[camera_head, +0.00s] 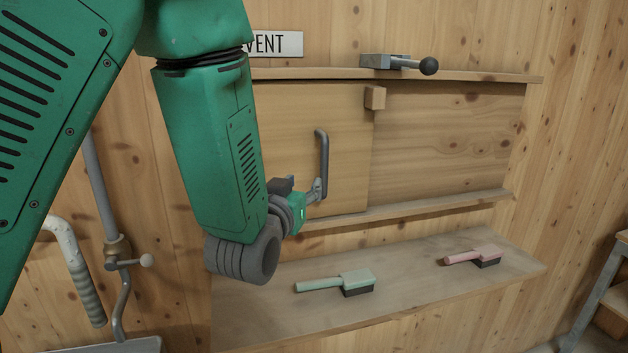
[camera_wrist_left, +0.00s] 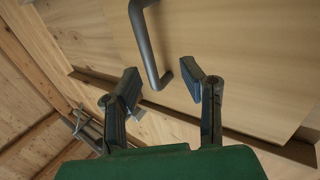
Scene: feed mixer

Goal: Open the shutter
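The shutter (camera_head: 285,130) is a pale wooden panel between two horizontal rails. It covers the left part of the recess, and darker boards show to its right. A dark grey bar handle (camera_head: 322,160) stands upright on it. My left gripper (camera_head: 314,193) is at the lower end of the handle. In the left wrist view the gripper (camera_wrist_left: 162,80) has its fingers apart, with the handle (camera_wrist_left: 148,45) reaching between the fingertips. I cannot tell whether either finger touches it. My left forearm hides the shutter's left part. My right gripper is not in view.
A metal latch (camera_head: 385,61) with a black knob sits above the top rail, near a partly hidden VENT sign (camera_head: 276,44). A small wooden block (camera_head: 375,98) is at the shutter's upper right corner. Below, a shelf (camera_head: 415,290) bears a green brush (camera_head: 345,282) and a pink brush (camera_head: 480,256).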

